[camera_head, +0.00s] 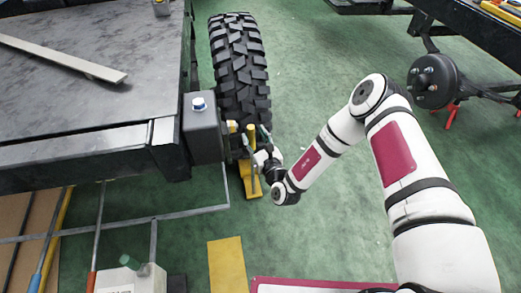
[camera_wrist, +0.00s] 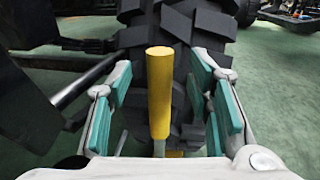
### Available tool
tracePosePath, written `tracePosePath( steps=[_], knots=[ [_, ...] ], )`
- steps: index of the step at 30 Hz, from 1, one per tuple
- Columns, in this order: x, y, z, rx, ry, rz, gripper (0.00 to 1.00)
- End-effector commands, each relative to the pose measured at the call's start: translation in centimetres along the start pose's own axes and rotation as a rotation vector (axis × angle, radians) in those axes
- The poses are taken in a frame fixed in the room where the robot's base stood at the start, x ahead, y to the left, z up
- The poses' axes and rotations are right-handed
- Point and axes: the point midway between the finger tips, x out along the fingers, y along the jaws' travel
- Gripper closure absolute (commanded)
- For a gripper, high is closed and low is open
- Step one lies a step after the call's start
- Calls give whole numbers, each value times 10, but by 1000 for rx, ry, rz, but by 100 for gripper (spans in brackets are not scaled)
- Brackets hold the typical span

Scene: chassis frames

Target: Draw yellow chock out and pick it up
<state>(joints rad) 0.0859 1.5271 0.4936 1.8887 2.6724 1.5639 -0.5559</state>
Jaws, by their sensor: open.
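The yellow chock (camera_head: 250,180) is on the green floor at the foot of the black knobby tyre (camera_head: 239,65), partly hidden by my gripper in the head view. Its upright yellow handle (camera_wrist: 159,95) stands in the middle of the wrist view, in front of the tyre tread. My gripper (camera_head: 255,140) is open at the near side of the tyre. In the wrist view its teal-padded fingers (camera_wrist: 160,75) are spread on both sides of the handle, with a visible gap on each side. The lower part of the chock is hidden in the wrist view.
A dark box with a blue cap (camera_head: 199,108) and the black chassis bench (camera_head: 80,60) are close on the left. A yellow flat panel (camera_head: 227,265) lies on the floor in front. An axle hub (camera_head: 433,80) is at the right. Green floor between is clear.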

Motion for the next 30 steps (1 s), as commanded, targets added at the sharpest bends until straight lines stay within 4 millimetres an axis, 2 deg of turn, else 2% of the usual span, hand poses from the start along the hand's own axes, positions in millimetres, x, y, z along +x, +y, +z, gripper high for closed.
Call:
tracePosePath(
  steps=[3,9,20,26,27,30],
  knots=[
    [18,0,-1,-2,-3,0,54],
    [36,0,0,-1,-1,-1,54],
    [40,0,0,0,0,0,54],
    [40,0,0,0,0,0,97],
    [40,0,0,0,0,0,100],
    [40,0,0,0,0,0,100]
  ],
)
